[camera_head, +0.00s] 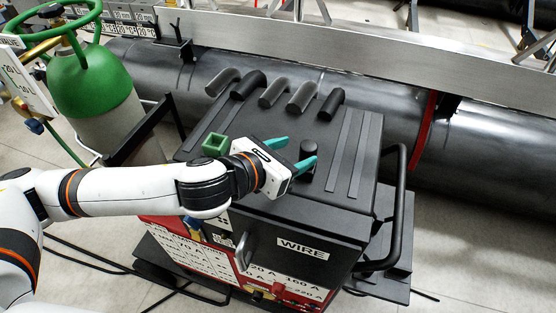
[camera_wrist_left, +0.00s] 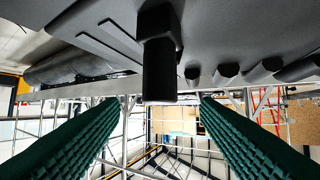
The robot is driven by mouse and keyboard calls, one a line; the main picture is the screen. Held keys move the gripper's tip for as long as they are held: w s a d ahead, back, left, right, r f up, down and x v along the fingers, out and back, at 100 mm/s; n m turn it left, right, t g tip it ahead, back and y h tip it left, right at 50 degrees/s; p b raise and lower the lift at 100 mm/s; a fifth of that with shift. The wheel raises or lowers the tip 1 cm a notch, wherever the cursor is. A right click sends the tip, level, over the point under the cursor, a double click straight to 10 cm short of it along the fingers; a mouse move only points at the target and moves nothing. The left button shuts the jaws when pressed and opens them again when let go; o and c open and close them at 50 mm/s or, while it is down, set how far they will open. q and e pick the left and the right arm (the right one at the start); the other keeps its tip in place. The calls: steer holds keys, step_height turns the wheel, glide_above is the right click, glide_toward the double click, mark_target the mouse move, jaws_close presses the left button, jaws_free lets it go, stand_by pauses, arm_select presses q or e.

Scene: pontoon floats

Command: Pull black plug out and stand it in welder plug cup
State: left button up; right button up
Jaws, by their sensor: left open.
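A short black plug (camera_head: 308,152) stands up from the dark top of the welder (camera_head: 262,212). My left gripper (camera_head: 299,151) reaches in from the left with its two teal fingers open, one on each side of the plug; no contact shows. In the left wrist view the plug (camera_wrist_left: 160,68) appears in the middle, between the tips of the ridged fingers (camera_wrist_left: 160,103). A small green square cup (camera_head: 215,144) sits on the welder's top, left of my gripper and close to my wrist. My right gripper is not in view.
Several bent grey and black handle-like pieces (camera_head: 273,92) line the back edge of the welder's top. A black side rail (camera_head: 396,215) runs along its right. A green gas cylinder (camera_head: 90,82) stands at left, and a large dark pipe (camera_head: 480,150) lies behind.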

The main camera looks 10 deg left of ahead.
arm_select(q)
steer(key=v, duration=0.4)
steer(key=shift+s+a+r, duration=0.15)
steer(key=shift+s, duration=0.1)
stand_by(0.3)
